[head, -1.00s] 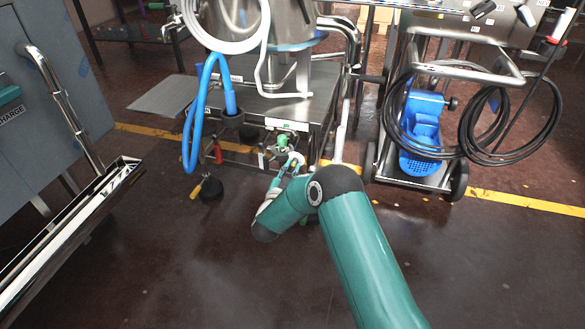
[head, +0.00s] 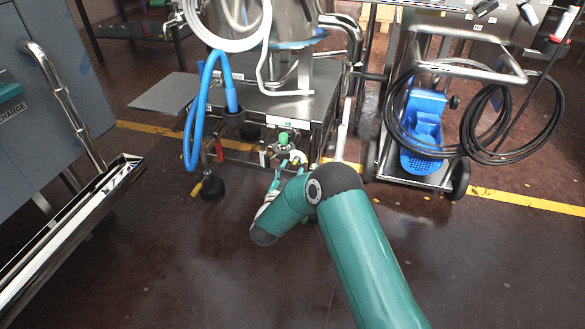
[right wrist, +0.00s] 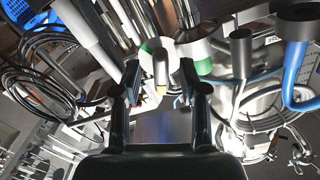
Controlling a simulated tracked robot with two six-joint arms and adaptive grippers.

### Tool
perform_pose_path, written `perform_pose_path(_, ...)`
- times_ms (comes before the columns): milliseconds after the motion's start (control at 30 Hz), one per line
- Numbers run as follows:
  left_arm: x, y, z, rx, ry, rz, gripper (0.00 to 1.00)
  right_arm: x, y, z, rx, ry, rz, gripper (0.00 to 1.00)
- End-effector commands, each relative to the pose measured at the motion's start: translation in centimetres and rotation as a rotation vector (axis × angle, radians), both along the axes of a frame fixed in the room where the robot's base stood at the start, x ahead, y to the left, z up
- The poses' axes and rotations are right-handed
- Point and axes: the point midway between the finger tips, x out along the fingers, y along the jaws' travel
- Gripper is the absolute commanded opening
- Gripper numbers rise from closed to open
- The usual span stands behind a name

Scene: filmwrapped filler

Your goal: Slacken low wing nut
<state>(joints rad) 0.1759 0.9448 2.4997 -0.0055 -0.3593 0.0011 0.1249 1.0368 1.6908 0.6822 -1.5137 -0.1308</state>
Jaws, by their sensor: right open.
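The steel machine (head: 305,104) stands at the centre of the head view. A small fitting with a green part (head: 284,139) sits low on its front. My right gripper (head: 289,156) is at this fitting, small and partly covered by my own wrist. In the right wrist view my right gripper (right wrist: 159,82) is open. A short rod with a pale tip (right wrist: 161,75) shows between its fingers, in front of a round whitish and green part (right wrist: 158,47). I cannot make out the wing nut's wings, nor whether a finger touches anything. My left gripper is not in view.
A blue hose (head: 188,130) hangs left of the fitting, above a black caster (head: 211,188). A grey cabinet (head: 35,130) is at the left. The front floor is clear.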

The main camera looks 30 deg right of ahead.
Motion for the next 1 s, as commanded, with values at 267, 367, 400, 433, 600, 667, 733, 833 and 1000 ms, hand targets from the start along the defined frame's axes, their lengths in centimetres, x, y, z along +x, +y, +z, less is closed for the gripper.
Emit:
perform_pose_path(267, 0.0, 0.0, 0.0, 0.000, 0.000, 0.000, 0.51, -3.4, 4.4, 0.0, 0.001, 0.002, 0.007, 0.43)
perform_pose_path(367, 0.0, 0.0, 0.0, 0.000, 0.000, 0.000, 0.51, -4.6, 5.8, 0.0, -0.001, 0.002, 0.007, 0.43)
perform_pose_path(400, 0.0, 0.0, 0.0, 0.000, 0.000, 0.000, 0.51, -5.1, 6.2, -0.1, 0.000, 0.001, 0.006, 0.43)
perform_pose_path(433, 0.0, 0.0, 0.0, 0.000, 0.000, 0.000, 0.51, -5.3, 6.6, -0.1, 0.001, 0.002, 0.006, 0.43)
perform_pose_path(600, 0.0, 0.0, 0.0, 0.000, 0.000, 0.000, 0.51, -6.4, 7.7, -0.1, 0.000, 0.000, 0.004, 0.43)
perform_pose_path(667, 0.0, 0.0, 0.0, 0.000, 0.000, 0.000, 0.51, -6.6, 7.9, -0.1, 0.000, 0.000, 0.004, 0.43)
perform_pose_path(733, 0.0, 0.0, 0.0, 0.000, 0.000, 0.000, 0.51, -6.6, 8.0, -0.1, -0.001, 0.001, 0.003, 0.43)
perform_pose_path(833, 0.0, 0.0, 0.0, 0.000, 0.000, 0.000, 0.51, -6.6, 7.9, -0.1, -0.001, 0.001, 0.003, 0.43)
perform_pose_path(1000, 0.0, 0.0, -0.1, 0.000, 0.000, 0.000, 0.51, -6.6, 7.9, -0.1, 0.000, 0.000, 0.002, 0.43)
